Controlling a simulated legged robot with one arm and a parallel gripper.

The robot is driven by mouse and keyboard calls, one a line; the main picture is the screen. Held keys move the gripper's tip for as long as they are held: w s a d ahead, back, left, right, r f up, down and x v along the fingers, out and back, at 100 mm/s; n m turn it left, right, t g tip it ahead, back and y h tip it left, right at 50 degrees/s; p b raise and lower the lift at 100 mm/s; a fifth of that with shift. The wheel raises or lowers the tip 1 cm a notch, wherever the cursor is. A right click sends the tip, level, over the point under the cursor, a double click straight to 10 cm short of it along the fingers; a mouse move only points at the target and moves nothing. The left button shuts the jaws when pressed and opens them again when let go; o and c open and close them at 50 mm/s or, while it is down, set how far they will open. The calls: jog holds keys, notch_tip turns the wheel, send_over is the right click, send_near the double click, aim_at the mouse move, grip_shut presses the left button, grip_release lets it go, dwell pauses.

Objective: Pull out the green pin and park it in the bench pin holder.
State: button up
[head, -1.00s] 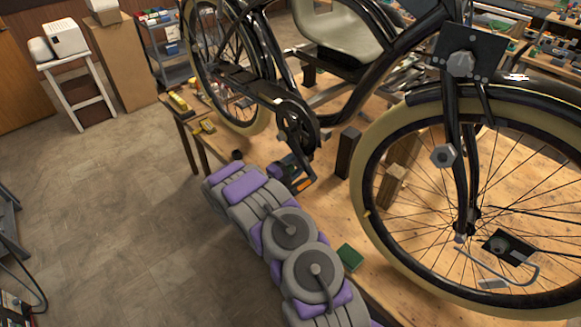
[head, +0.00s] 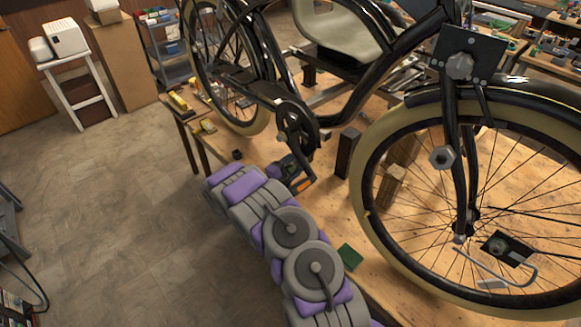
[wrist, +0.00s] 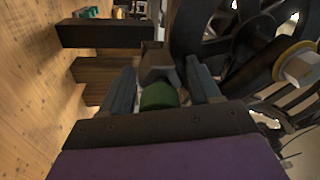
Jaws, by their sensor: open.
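My gripper (wrist: 160,84) is open, with one finger on each side of the green pin. I cannot tell whether either finger touches it. I cannot identify the bench pin holder. A small green block (head: 349,256) lies on the bench right of my arm.
The black trike frame (head: 345,95) and its front wheel (head: 366,190) stand over the wooden bench (head: 335,215). Upright posts (head: 346,152) stand near the crank. The floor (head: 120,210) on the left is clear.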

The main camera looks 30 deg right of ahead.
jog(key=c, duration=1)
jog(key=o, duration=1.4)
jog(key=shift+o, duration=0.2)
jog(key=s+a+f+p, duration=0.2)
jog(key=a, duration=1.5)
jog(key=shift+s+f, duration=0.15)
